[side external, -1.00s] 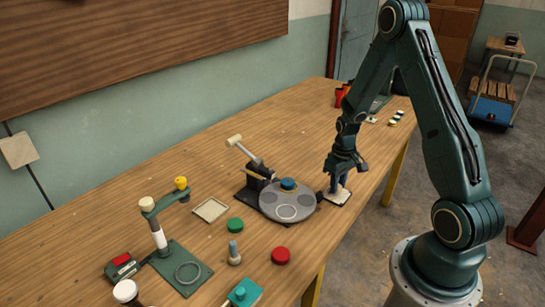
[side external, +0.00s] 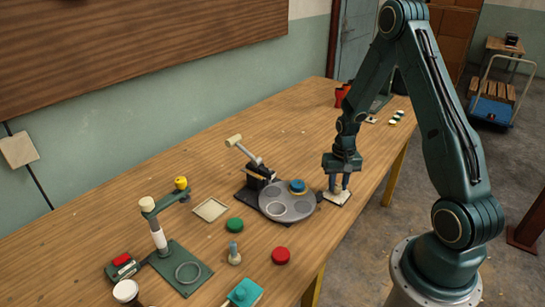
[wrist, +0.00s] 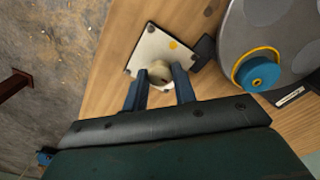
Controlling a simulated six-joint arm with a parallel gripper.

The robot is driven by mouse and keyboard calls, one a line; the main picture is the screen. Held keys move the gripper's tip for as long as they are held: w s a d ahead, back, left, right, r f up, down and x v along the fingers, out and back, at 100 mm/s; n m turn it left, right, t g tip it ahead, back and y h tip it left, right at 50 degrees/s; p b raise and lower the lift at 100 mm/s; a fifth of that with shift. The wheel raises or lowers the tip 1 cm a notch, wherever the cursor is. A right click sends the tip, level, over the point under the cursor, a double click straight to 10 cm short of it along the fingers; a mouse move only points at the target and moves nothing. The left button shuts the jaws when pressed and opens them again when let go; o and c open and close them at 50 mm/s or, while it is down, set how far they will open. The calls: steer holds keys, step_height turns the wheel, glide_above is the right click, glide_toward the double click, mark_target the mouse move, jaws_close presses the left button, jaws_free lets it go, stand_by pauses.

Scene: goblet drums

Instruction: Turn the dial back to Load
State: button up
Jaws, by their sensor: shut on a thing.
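The dial is a cream knob (wrist: 160,73) on a white square plate (wrist: 148,46) with a yellow dot. In the wrist view my gripper (wrist: 158,78) has its two blue fingers on either side of the knob, shut on it. In the side view my gripper (side external: 339,188) points down over the plate (side external: 337,199) and its fingers hide the knob. A grey turntable (side external: 289,216) with round recesses stands left of the plate. A blue round piece (side external: 297,187) with a yellow ring sits on it. I cannot read any dial markings.
A lever stand with a cream handle (side external: 234,140) rises behind the turntable. The table's front edge is close to the plate.

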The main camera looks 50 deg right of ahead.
mark_target(338, 185)
steer(key=o, duration=1)
steer(key=shift+r, duration=0.1)
step_height(338, 185, up, 14)
stand_by(0.5)
